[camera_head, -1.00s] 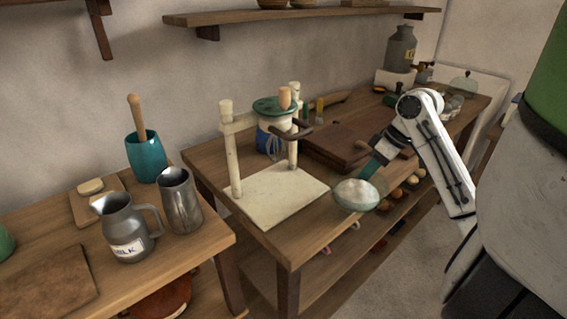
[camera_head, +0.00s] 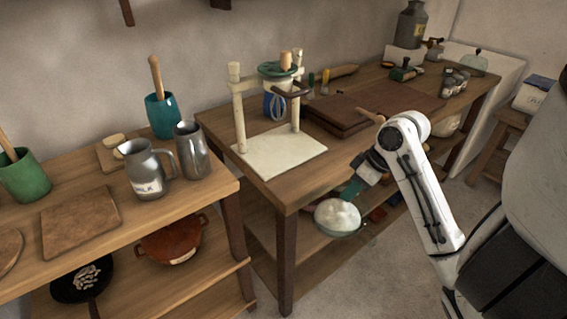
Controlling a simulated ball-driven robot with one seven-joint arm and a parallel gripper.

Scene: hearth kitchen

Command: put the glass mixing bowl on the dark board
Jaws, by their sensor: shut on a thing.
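The glass mixing bowl (camera_head: 338,217) is clear, with a pale white filling. My gripper (camera_head: 349,194), with teal fingers, is shut on its rim at the upper right. The bowl hangs roughly level in front of the right bench's front edge, clear of the bench top. A large dark brown board (camera_head: 400,100) lies on the right bench, behind my arm. A smaller brown board (camera_head: 80,222) lies bare on the left bench.
A cream press stand (camera_head: 280,154) stands on the right bench's left end. The left bench holds a milk jug (camera_head: 147,170), a metal pitcher (camera_head: 192,150), a teal crock (camera_head: 162,116) and a green crock (camera_head: 25,178). A red pot (camera_head: 172,240) sits on the shelf below. Floor shows between bench and arm.

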